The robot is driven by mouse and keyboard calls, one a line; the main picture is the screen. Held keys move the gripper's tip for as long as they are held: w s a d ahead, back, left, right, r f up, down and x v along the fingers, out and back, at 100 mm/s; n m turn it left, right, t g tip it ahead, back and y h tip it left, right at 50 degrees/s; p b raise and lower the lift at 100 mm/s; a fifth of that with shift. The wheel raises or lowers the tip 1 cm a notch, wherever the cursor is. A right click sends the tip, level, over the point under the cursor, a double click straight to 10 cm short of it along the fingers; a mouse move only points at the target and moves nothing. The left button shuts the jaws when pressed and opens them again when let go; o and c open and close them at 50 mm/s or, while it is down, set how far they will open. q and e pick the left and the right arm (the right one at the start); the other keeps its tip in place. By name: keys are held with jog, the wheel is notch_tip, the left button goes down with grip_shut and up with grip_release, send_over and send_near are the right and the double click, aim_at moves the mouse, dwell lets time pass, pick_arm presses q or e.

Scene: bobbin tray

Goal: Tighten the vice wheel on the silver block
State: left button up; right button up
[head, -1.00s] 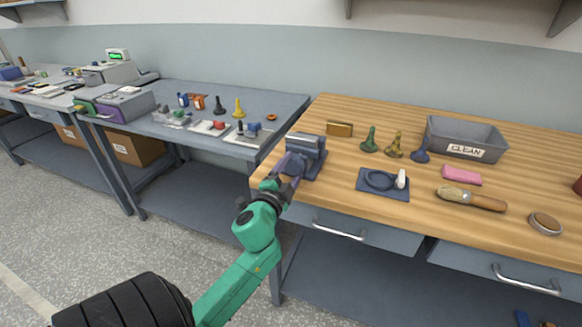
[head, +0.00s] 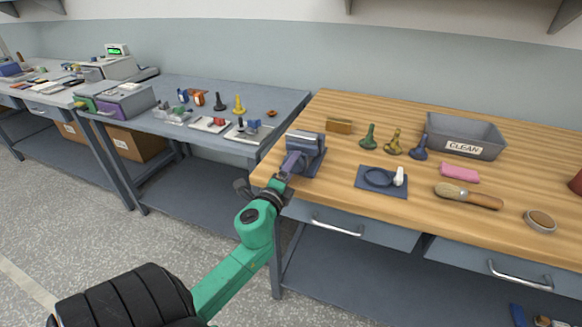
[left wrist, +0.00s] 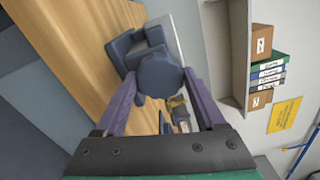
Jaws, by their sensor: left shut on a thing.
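A blue-grey vice (head: 308,146) stands at the left front corner of the wooden bench. A light silver block (head: 303,136) shows as a pale strip along the top of its jaws; most of it is hidden. The dark vice wheel (left wrist: 160,75) faces my left gripper in the left wrist view, with the vice body (left wrist: 140,50) behind it. My left gripper (head: 291,164) has its purple fingers on either side of the wheel and is shut on it. The wheel is mostly hidden behind the gripper in the head view. My right gripper is not in view.
On the wooden bench (head: 330,185) are a brass-coloured block (head: 339,126), several small knobbed pieces, a blue tray (head: 368,186), a brush (head: 470,196), a pink block (head: 460,173) and a grey CLEAN bin (head: 464,154). A grey bench (head: 275,97) with small parts stands to the left.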

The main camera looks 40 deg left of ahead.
pick_arm(q)
jog(key=shift+a+r, duration=0.15)
jog(key=shift+r, duration=0.2)
jog(key=o, duration=1.1)
jog(key=shift+o, duration=1.2)
jog(key=shift+w+f, duration=0.1)
jog(key=shift+f, duration=0.15)
jog(key=shift+s+f, duration=0.1)
jog(key=shift+s, duration=0.3)
jog(key=b+v, duration=0.4)
jog(key=v, duration=0.9)
jog(key=shift+s+d, duration=0.25)
jog(key=shift+s, duration=0.05)
